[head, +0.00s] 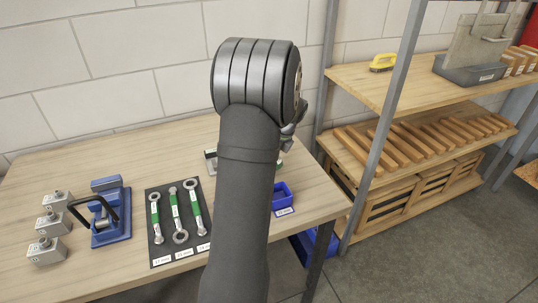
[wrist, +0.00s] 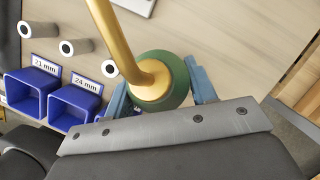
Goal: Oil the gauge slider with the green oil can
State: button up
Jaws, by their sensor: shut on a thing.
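The green oil can (wrist: 172,75) with its brass spout (wrist: 115,45) is between the blue fingers of my gripper (wrist: 160,90) in the wrist view. The gripper is shut on the can's round body, and the spout reaches up and left across the picture. A pale grey flat piece (wrist: 136,4) shows at the top edge of the wrist view, beyond the spout. A light metal piece (head: 210,158) sits beside my arm in the head view. I cannot tell whether either is the gauge slider.
Blue bins (wrist: 30,88) labelled 21 mm and 24 mm stand at the wrist view's left, with metal sockets (wrist: 67,48) behind. Wrenches lie on a black mat (head: 163,250). A blue vise (head: 110,230) and grey blocks (head: 47,250) are left. A shelf rack (head: 400,95) stands right.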

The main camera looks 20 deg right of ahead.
jog(key=shift+s+d+g+h, duration=0.15)
jog(key=shift+g+h, duration=0.35)
jog(key=shift+g, duration=0.1)
jog(key=g+h, duration=0.1)
jog(key=g, duration=0.1)
jog(key=g+h, duration=0.1)
jog(key=h, duration=0.1)
jog(key=shift+r+g, duration=0.35)
jog(key=shift+g, duration=0.05)
jog(key=shift+s, duration=0.1)
jog(key=shift+d+r, duration=0.1)
dwell(1.7)
notch_tip(320, 180, up, 3)
jog(key=t+y, duration=0.2)
jog(key=t, duration=0.1)
jog(key=shift+y, duration=0.3)
jog(key=shift+r+t+y, duration=0.3)
jog(key=shift+r+t, duration=0.1)
jog(key=shift+t, duration=0.1)
jog(key=shift+r+t+y, duration=1.1)
jog(key=shift+r+t, duration=0.3)
jog(key=shift+r, duration=0.1)
